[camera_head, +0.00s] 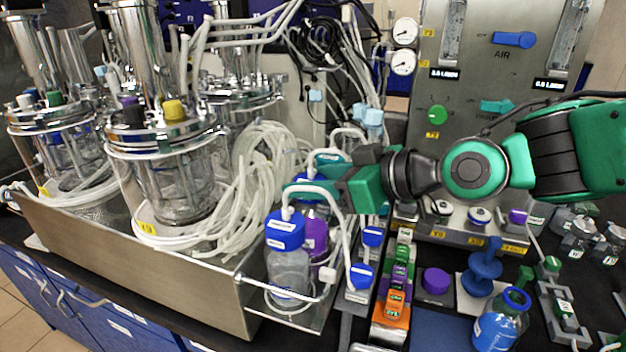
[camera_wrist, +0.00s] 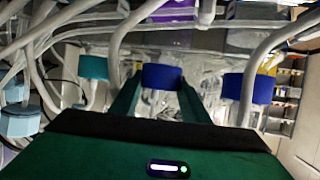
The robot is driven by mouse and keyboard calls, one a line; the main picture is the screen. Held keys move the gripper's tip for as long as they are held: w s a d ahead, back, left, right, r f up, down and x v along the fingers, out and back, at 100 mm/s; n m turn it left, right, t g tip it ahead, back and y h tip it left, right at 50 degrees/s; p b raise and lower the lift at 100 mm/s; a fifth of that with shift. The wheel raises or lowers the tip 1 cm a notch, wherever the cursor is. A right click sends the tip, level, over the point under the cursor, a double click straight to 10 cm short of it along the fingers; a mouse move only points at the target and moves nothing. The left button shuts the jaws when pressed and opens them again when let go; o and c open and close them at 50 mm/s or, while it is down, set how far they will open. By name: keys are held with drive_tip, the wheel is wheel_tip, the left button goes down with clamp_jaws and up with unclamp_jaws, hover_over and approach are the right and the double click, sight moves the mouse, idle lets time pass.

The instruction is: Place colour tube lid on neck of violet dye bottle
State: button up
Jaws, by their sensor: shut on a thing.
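My gripper (camera_wrist: 158,92) is shut on the blue colour tube lid (camera_wrist: 162,77), with a finger on each side of it. A white tube runs from this lid. In the head view my gripper (camera_head: 318,178) reaches in from the right, just over the violet dye bottle (camera_head: 314,236). The bottle stands upright behind the clear bottle, partly hidden by it and by white tubes. My gripper hides much of the bottle's top, so I cannot tell whether the lid touches the neck.
A clear bottle with a blue lid (camera_head: 285,230) stands at the left front of the violet bottle, in a wire-railed tray (camera_head: 305,318). Looped white tubes (camera_head: 262,190) crowd the left side. A blue dye bottle (camera_head: 498,322) and colour blocks (camera_head: 392,303) stand to the right.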

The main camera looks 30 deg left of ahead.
drive_tip(key=o, duration=1)
drive_tip(key=v, duration=1.2)
drive_tip(key=shift+r, duration=0.1)
